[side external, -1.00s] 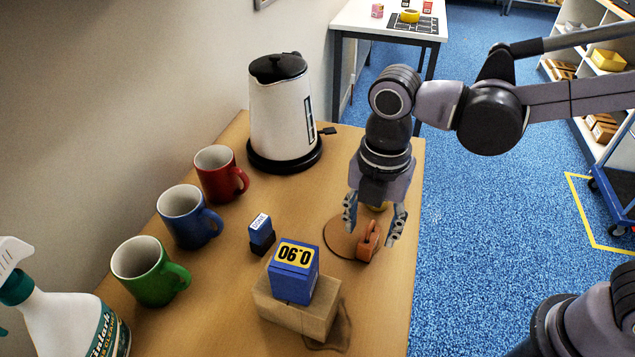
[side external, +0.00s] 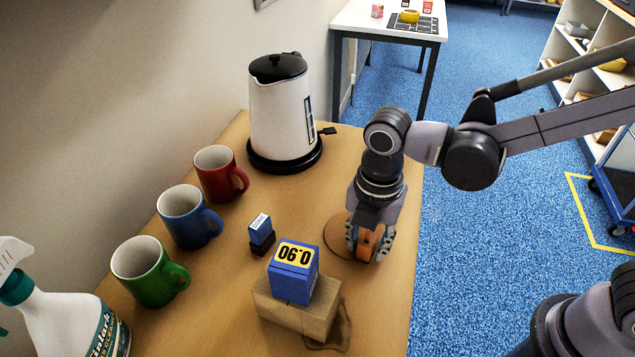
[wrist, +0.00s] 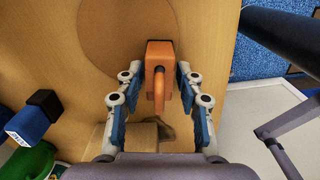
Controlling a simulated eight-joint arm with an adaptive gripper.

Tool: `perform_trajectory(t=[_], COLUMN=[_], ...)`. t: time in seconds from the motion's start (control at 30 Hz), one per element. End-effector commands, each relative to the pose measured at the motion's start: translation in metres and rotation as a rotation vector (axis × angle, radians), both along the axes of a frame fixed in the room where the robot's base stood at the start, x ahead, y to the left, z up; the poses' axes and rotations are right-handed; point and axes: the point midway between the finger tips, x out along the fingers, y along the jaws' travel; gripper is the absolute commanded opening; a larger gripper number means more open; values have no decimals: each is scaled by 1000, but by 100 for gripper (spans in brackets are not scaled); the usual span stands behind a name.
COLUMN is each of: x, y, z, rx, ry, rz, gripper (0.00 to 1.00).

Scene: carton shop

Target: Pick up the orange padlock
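The orange padlock (side external: 367,244) stands at the edge of a round brown mat near the right side of the wooden table. My gripper (side external: 368,251) is lowered over it, pointing down, with one finger on each side. In the wrist view the padlock (wrist: 159,54) lies between the two fingers of my gripper (wrist: 160,72), its shackle toward the palm. Narrow gaps show beside the padlock, so the gripper looks open around it and not closed on it. Part of the padlock is hidden by the fingers in the side view.
A cardboard-coloured block (side external: 298,312) with a blue box (side external: 294,273) on top stands close in front. A small blue-and-black stamp (side external: 261,235), a kettle (side external: 281,115) and red (side external: 220,175), blue (side external: 187,218) and green (side external: 148,272) mugs stand further left. The round mat (side external: 338,238) is mostly bare.

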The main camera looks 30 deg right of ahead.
Motion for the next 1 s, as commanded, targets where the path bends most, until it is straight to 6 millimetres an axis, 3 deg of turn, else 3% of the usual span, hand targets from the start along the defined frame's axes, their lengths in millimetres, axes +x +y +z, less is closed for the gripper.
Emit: perform_trajectory(t=[0.03, 0.1, 0.63, 0.9, 1.0], x=[0, 0, 0, 0, 1], y=[0, 0, 0, 0, -26], z=[0, 0, 8, 43, 56], rx=[0, 0, 0, 0, -1], ry=[0, 0, 0, 1, 1], rz=[0, 0, 0, 0, -7], gripper=[14, 0, 0, 0, 0])
